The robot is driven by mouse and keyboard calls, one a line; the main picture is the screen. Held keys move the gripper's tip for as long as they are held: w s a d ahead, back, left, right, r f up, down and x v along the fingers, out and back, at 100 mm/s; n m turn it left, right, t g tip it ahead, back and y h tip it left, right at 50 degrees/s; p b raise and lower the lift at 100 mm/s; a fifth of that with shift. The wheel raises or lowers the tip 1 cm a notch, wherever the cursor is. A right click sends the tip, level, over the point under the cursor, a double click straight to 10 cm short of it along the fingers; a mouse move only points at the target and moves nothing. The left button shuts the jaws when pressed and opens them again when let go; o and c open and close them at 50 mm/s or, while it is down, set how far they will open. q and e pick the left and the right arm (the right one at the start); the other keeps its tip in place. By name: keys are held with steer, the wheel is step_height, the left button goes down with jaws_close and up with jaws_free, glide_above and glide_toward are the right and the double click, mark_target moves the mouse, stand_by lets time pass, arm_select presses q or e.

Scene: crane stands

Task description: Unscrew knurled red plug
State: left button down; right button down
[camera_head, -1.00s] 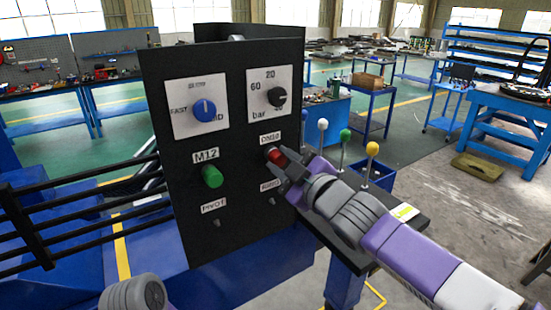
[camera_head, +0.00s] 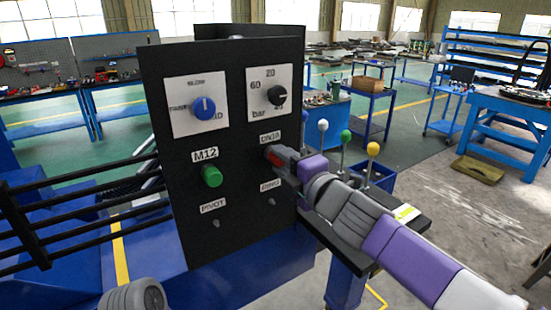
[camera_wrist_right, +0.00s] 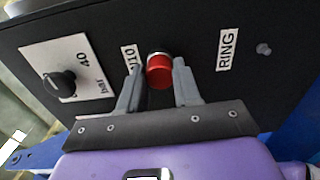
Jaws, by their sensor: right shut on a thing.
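The red plug (camera_wrist_right: 159,72) sits in the black panel (camera_head: 240,225), below a partly covered label ending in "10". My right gripper (camera_wrist_right: 159,80) is shut on it, one finger on each side, seen in the right wrist view. In the head view the right gripper (camera_head: 279,161) covers most of the plug, and only a little red shows. A green plug (camera_head: 211,176) labelled M12 stands to the left on the same panel. My left gripper does not show; only a grey rounded part of mine is at the bottom left.
Above are a blue knob (camera_head: 204,108) and a black knob (camera_head: 277,95) on white plates. Levers with white (camera_head: 323,125), green (camera_head: 345,135) and yellow (camera_head: 373,149) balls stand close to the right arm. Black rails (camera_head: 80,205) are at left.

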steer(key=shift+f+n, duration=0.1)
steer(key=shift+n, duration=0.2)
steer(key=c, duration=0.7)
jaws_free()
steer(key=shift+d, duration=0.1)
steer(key=shift+c, duration=0.8)
